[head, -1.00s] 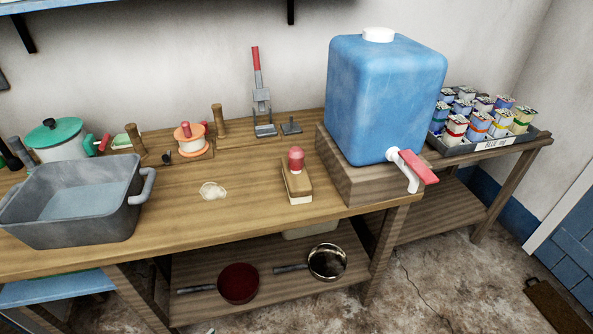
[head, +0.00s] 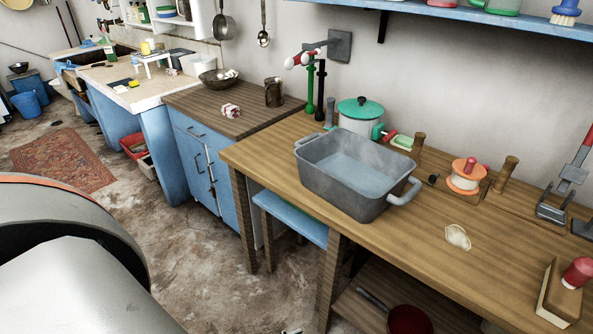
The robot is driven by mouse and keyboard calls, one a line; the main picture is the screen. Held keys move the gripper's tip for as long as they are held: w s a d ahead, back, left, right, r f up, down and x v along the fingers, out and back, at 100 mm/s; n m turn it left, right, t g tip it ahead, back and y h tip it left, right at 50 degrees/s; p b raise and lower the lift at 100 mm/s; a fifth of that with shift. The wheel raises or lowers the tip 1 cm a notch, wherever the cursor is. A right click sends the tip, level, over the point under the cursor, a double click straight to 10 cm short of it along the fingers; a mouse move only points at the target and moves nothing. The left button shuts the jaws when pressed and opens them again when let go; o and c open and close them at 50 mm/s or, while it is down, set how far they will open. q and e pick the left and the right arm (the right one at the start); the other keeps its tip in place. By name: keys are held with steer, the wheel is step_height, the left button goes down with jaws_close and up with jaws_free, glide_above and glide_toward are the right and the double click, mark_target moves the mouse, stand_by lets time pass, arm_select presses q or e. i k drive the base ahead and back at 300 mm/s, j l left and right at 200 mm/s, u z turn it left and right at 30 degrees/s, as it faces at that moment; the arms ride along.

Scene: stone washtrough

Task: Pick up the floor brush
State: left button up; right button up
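A wooden block with a pale underside and a red knob (head: 560,293) lies on the wooden table at the right edge of the head view. It looks like a brush, but I cannot tell whether it is the floor brush. A smaller blue brush with pale bristles (head: 566,12) is on the wall shelf at top right. Neither of my grippers is in view. A large rounded grey and black part at lower left looks like part of my own arm.
A grey basin (head: 352,180) stands on the wooden table (head: 400,250), with a green-lidded pot (head: 360,117) behind it. A blue cabinet (head: 200,165) and a patterned rug (head: 62,160) are at left.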

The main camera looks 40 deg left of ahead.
mark_target(560, 303)
steer(key=u, duration=0.75)
steer(key=j+z, duration=0.1)
steer(key=z, duration=1.45)
steer(key=k+l, duration=0.05)
